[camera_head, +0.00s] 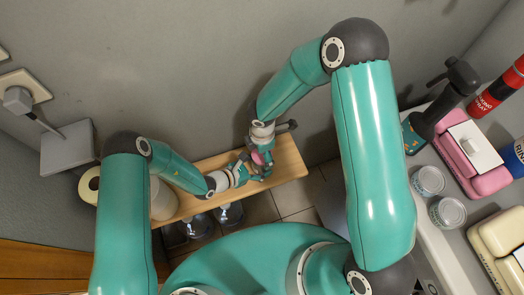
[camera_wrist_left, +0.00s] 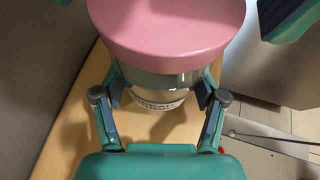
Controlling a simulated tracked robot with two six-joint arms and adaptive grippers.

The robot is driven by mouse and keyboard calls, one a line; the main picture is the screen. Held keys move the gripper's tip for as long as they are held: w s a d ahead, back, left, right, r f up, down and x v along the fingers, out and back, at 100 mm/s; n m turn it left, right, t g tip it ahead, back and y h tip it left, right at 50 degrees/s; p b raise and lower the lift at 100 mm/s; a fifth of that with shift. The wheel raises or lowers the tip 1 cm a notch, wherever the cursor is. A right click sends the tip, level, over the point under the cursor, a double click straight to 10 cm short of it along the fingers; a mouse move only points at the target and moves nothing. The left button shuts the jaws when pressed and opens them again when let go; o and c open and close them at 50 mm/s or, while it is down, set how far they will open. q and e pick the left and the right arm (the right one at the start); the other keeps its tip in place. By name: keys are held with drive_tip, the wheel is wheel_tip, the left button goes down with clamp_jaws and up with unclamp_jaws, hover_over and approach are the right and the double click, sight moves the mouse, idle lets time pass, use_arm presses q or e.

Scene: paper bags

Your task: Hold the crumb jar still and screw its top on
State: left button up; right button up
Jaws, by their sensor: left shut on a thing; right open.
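The crumb jar (camera_wrist_left: 160,88) is clear with a printed label, and it stands upright over the wooden shelf. The pink top (camera_wrist_left: 165,28) sits over its mouth; whether its thread is engaged cannot be told. In the head view only a little pink of the top (camera_head: 258,157) shows between the grippers. My left gripper (camera_head: 246,170) is shut on the jar's body below the top, one finger on each side in the wrist view.
The narrow wooden shelf (camera_head: 290,160) runs along the grey wall, with a pale cylinder (camera_head: 163,198) and a paper roll (camera_head: 89,186) at its left. A counter on the right holds cans (camera_head: 428,181), a pink box (camera_head: 468,160) and a drill-like tool (camera_head: 440,105).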

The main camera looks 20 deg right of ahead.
sight(254, 168)
drive_tip(key=shift+r, duration=2.9)
wheel_tip(254, 168, up, 12)
use_arm(q)
drive_tip(key=o, duration=1.6)
drive_tip(key=shift+v, duration=3.75)
drive_tip(key=shift+f, duration=0.1)
